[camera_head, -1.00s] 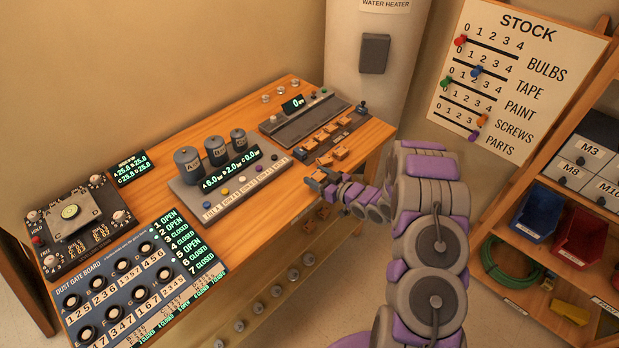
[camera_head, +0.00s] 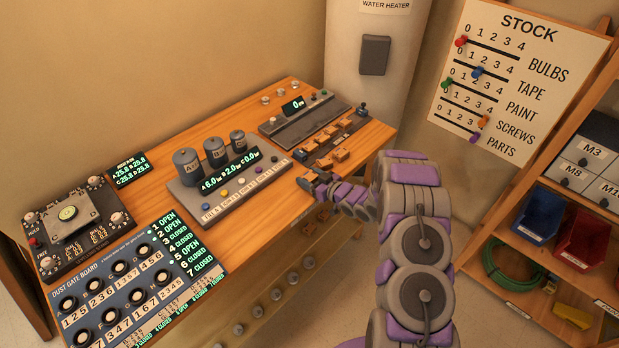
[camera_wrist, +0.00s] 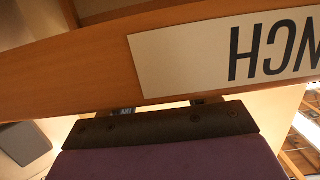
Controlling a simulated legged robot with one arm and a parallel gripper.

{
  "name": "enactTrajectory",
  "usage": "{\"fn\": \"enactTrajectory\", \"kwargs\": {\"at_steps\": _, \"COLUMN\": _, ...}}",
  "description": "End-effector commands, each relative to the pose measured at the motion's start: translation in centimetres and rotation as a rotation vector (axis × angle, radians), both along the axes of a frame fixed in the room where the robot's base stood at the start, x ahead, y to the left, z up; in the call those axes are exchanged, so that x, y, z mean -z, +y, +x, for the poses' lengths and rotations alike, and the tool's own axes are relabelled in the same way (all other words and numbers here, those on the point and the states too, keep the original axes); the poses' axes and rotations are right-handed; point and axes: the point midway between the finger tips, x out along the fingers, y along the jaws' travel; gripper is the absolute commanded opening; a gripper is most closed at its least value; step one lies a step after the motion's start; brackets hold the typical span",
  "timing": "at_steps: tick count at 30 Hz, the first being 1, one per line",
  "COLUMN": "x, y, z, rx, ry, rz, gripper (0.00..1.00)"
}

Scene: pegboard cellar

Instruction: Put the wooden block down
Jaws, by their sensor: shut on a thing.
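My gripper (camera_head: 306,182) is at the right part of the bench, low by its front edge and in front of the small wooden blocks. It is shut on a wooden block, which the jaws mostly hide; only a small wood-coloured patch shows there. In the wrist view the two fingertips (camera_wrist: 161,106) stand apart beyond a dark bar, and the held block cannot be made out. Other wooden blocks (camera_head: 341,155) sit by a dark strip behind the gripper.
The wooden bench (camera_head: 277,210) has bare top left of my gripper. A button panel with grey canisters (camera_head: 215,151) stands left, a dark scale tray (camera_head: 302,122) behind. In the wrist view a wooden board with an upside-down label (camera_wrist: 215,54) ending "NCH" crosses close above the fingers.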

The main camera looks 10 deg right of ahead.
Motion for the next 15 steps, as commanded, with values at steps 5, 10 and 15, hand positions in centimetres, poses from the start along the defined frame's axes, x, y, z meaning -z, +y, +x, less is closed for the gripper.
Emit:
{"fn": "enactTrajectory", "kwargs": {"at_steps": 5, "x": 0.24, "y": -0.01, "z": 0.00, "rx": 0.000, "ry": 0.000, "rz": 0.000, "gripper": 0.66}}
{"fn": "enactTrajectory", "kwargs": {"at_steps": 10, "x": 0.25, "y": -0.01, "z": -0.01, "rx": 0.000, "ry": 0.000, "rz": 0.000, "gripper": 0.83}}
{"fn": "enactTrajectory", "kwargs": {"at_steps": 15, "x": 0.25, "y": -0.01, "z": -0.01, "rx": 0.000, "ry": 0.000, "rz": 0.000, "gripper": 0.84}}
